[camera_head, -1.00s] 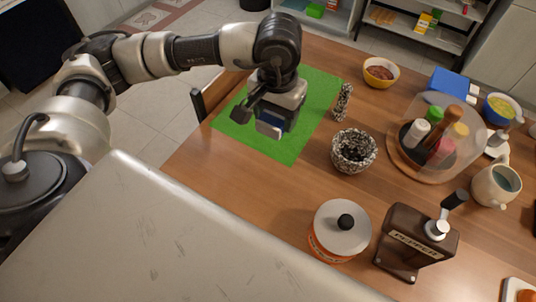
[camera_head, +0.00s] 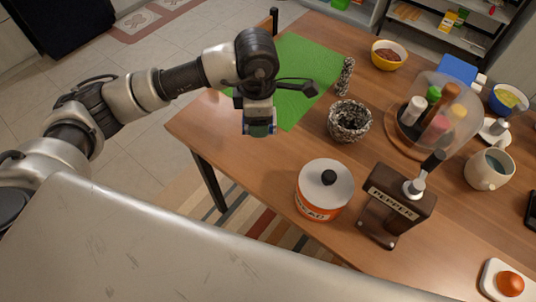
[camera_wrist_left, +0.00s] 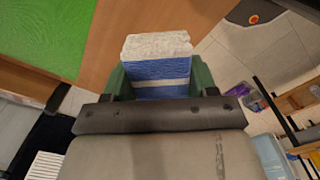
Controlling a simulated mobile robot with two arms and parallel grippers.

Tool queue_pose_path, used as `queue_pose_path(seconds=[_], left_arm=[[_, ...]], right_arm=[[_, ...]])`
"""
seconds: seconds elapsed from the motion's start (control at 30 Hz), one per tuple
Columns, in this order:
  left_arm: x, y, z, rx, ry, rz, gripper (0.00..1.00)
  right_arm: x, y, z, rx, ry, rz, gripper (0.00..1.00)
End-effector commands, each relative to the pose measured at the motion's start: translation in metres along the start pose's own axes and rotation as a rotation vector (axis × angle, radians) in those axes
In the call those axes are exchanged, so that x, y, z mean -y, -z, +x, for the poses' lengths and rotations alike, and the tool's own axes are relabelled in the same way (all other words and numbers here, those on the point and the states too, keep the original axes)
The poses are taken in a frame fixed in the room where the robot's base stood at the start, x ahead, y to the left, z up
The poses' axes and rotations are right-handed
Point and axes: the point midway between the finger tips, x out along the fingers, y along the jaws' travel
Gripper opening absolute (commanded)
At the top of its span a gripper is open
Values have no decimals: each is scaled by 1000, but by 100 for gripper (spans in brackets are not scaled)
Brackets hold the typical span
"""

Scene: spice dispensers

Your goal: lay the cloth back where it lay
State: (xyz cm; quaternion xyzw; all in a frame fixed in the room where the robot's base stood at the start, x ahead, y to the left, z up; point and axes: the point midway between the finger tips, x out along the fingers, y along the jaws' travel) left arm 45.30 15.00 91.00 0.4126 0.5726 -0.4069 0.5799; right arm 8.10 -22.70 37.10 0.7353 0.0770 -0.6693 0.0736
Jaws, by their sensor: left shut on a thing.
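My left gripper (camera_head: 259,128) is shut on a folded blue-and-white striped cloth, and hangs near the table's near left edge, beside the near corner of the green mat. In the left wrist view the cloth (camera_wrist_left: 157,68) sits between the green fingers of the gripper (camera_wrist_left: 158,80), with a pale whitish end outward. In the head view the cloth is mostly hidden by the gripper. My right gripper is not in view.
The green mat (camera_head: 292,60) lies bare at the table's far left. A speckled mill (camera_head: 345,77), a speckled bowl (camera_head: 349,122), an orange-and-white jar (camera_head: 322,191) and a brown pepper grinder (camera_head: 397,207) stand to the right. Wooden table between gripper and jar is clear.

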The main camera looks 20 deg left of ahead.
Motion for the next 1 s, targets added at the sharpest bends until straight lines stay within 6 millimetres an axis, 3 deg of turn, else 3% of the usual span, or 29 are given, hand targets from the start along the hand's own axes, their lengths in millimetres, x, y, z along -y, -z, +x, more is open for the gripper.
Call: queue_pose_path(seconds=[0.2,0.4,0.57,0.8,1.0], left_arm=[[-1,-12,19,-3,8,-503,36],[-1,-18,28,-8,11,-797,36],[-1,-19,38,-12,13,-884,36],[0,-19,81,-13,13,-891,36],[0,-19,97,-10,12,-889,36]], right_arm=[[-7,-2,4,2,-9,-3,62],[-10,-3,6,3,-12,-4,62],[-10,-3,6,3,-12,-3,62],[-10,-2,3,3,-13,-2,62],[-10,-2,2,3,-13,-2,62]])
